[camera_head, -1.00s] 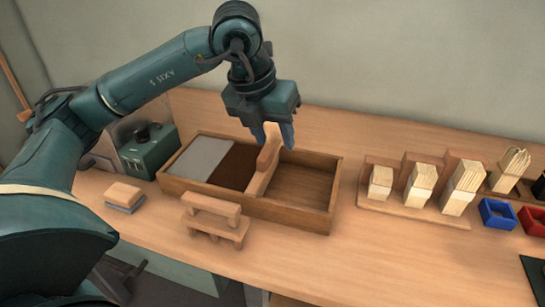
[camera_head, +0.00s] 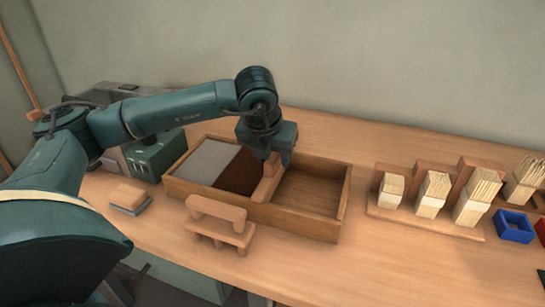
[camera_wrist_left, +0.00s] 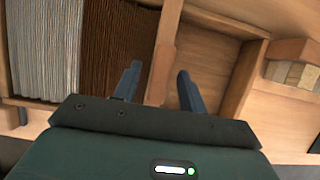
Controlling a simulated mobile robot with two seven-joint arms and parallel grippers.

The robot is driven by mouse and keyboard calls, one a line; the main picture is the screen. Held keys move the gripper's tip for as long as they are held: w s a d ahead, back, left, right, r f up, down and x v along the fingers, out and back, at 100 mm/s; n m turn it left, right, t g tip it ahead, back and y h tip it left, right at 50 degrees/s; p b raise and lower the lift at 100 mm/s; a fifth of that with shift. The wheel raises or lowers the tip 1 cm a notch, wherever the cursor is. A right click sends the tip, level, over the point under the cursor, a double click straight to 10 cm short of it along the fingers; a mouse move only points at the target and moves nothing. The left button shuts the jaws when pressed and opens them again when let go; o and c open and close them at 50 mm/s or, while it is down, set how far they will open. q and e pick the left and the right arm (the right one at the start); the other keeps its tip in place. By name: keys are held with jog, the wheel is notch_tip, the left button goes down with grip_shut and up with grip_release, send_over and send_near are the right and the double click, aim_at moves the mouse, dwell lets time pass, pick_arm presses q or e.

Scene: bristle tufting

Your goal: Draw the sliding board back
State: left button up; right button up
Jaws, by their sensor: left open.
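The sliding board (camera_head: 267,185) is a light wooden upright divider across the long wooden box (camera_head: 300,222). It stands between the dark brown bristles (camera_head: 236,177) and the empty right compartment. My left gripper (camera_head: 274,160) is low over the board, pointing down, and partly hides its far end. In the left wrist view the board (camera_wrist_left: 164,55) runs between the two blue-grey fingers (camera_wrist_left: 157,85). The fingers are open, one on each side, with a gap showing on the left. My right gripper is out of view.
Grey bristles (camera_head: 207,160) fill the box's left end. A small wooden stand (camera_head: 218,220) is in front of the box. A green machine (camera_head: 155,153) and a wooden block (camera_head: 127,195) lie left. Racks with bristle bundles (camera_head: 432,190) and a blue bin (camera_head: 514,227) are right.

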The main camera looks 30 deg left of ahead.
pick_arm(q)
jog(key=shift+w+f, duration=0.1)
jog(key=shift+f, duration=0.1)
grip_shut()
dwell(0.4)
